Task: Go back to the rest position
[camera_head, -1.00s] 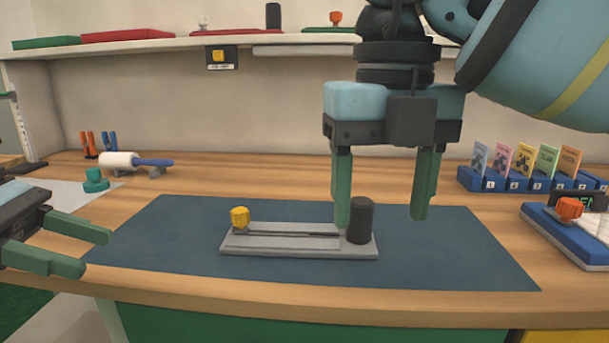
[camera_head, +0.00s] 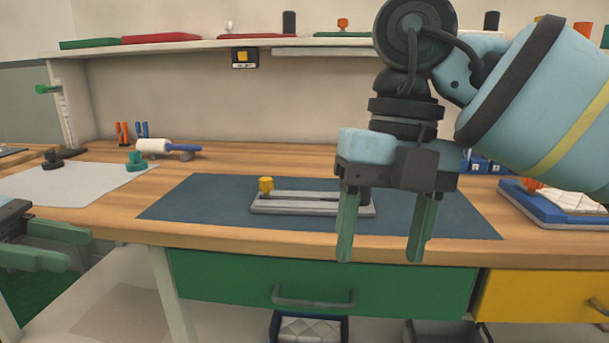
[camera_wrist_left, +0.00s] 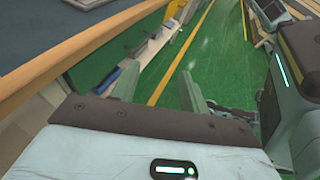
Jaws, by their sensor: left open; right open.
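My right gripper (camera_head: 380,252) hangs fingers-down in the head view, open and empty. It is in front of the right part of the dark mat, and its fingertips overlap the table's front edge in the picture. My left gripper (camera_head: 70,245) is at the left edge of the head view, open and empty, low beside the table's front left. Its open fingers also show in the left wrist view (camera_wrist_left: 158,85), above the green floor.
A blue tray (camera_head: 550,212) is at the right. Below are a green drawer (camera_head: 230,285) and a yellow drawer (camera_head: 540,298). A shelf (camera_head: 180,43) runs behind.

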